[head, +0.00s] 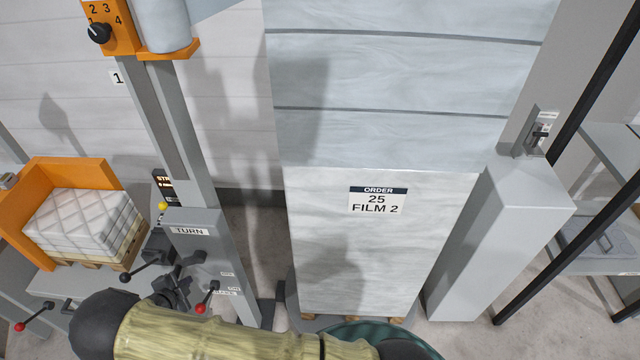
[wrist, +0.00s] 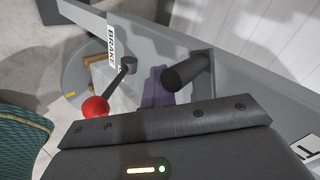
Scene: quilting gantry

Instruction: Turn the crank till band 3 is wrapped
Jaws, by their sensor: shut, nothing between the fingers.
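The crank is at the TURN plate (head: 190,231) on the grey post. In the wrist view the crank grip (wrist: 187,72) lies just beyond my gripper (wrist: 170,122), which is shut and empty. The grip is not between the fingers; whether they touch it I cannot tell. The tall load (head: 385,250) has a bluish sheen on its upper sections, divided by dark lines. Its lowest section looks whiter. A card on it reads order 25, film 2. The film roll (head: 163,22) sits high on the post.
A red-ball lever (wrist: 95,107) by the BRAKE label (wrist: 111,46) is close to my gripper. A pallet of quilted goods (head: 82,225) stands left. A grey box column (head: 500,240) and black frame (head: 575,170) stand right.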

